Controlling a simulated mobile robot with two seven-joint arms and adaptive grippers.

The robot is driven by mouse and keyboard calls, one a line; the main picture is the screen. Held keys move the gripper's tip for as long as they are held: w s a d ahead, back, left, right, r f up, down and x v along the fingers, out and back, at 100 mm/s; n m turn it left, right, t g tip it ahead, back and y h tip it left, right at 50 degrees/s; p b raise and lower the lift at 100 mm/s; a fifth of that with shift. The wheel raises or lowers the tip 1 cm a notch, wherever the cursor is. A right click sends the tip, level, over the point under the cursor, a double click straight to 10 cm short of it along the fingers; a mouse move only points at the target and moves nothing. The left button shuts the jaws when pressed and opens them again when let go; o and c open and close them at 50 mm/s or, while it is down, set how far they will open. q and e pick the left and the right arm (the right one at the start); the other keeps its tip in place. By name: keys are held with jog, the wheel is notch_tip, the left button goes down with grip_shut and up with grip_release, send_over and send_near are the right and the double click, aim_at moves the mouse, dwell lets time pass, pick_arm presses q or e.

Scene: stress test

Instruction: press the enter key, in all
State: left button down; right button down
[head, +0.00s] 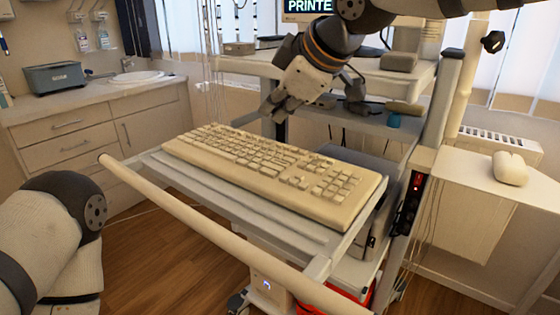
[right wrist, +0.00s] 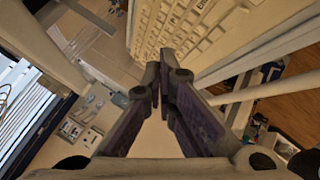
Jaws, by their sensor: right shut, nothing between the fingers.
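A beige keyboard (head: 270,172) lies on the grey tray of a cart in the middle of the head view. It also shows at the top of the right wrist view (right wrist: 190,32). Its key labels are too small to read in the head view, so I cannot single out the enter key. My right gripper (head: 270,111) is above the far edge of the keyboard, pointing down and to the left. In the right wrist view its dark fingers (right wrist: 163,65) are shut together with nothing between them. My left arm shows at the lower left, but its gripper is out of view.
A pale rail (head: 210,222) runs along the cart's front. A white mouse (head: 510,168) lies on a side shelf at the right. A shelf (head: 400,115) with small items stands behind the keyboard. A counter with a sink (head: 130,77) is at the left.

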aim_at(280, 164)
jog(key=shift+f, duration=3.15)
jog(key=shift+f, duration=0.1)
jog(key=shift+f, duration=0.35)
